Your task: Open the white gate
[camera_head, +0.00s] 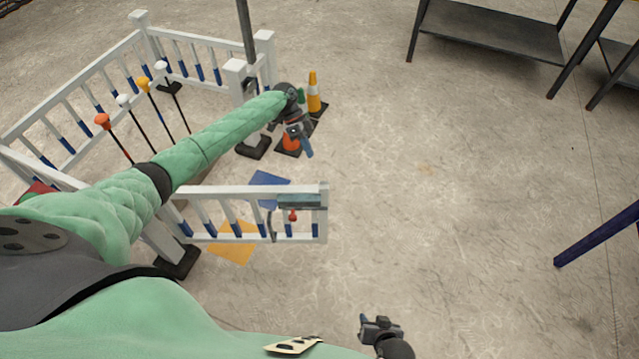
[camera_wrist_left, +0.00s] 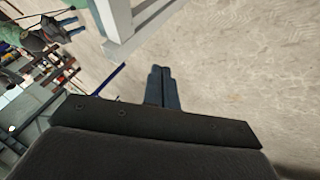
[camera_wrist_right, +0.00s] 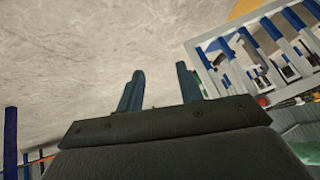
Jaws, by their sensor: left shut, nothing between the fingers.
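The white gate (camera_head: 229,191) has blue-tipped bars and stands out to the right from the fence's near corner. Its free end, with a grey plate (camera_head: 298,201) and a red knob (camera_head: 292,215), is well apart from the far white post (camera_head: 235,78). The gate also shows in the right wrist view (camera_wrist_right: 232,36). My left gripper (camera_head: 306,148) is shut and empty, beyond the gate, near an orange cone. White rails (camera_wrist_left: 128,28) are close by its fingers in the left wrist view. My right gripper (camera_head: 364,324) is open and empty, in front of the gate and to its right.
A yellow-and-white cone (camera_head: 314,95) and an orange cone (camera_head: 291,142) stand by the far post. Poles with coloured tops, including an orange one (camera_head: 102,120), stand inside the fence. Grey tables (camera_head: 490,32) are at the back right. The floor right of the gate is clear.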

